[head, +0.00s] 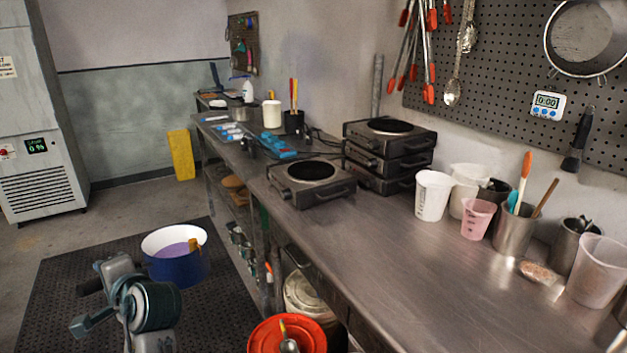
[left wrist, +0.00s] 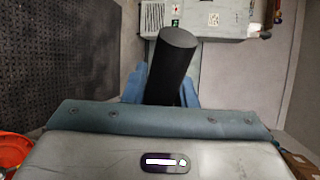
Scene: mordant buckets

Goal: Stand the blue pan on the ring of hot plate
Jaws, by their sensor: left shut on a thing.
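The blue pan (head: 180,268) is at the lower left of the head view, upright or nearly so, over the dark floor mat and left of the bench. Its inside is white, with purple at the bottom and a tan piece at the right rim. My left gripper (head: 115,272) is shut on its dark handle, which shows between the blue fingers in the left wrist view (left wrist: 173,65). The pan's bowl is not visible there. The hot plate (head: 312,190) stands on the bench with a dark round ring (head: 312,171) on top, bare. My right gripper is not seen.
Several stacked hot plates (head: 390,150) stand behind the hot plate. Measuring cups (head: 432,195) and utensil pots are to the right. The steel bench (head: 400,260) is clear in front. A red-lidded bucket (head: 285,338) is below the bench's front edge.

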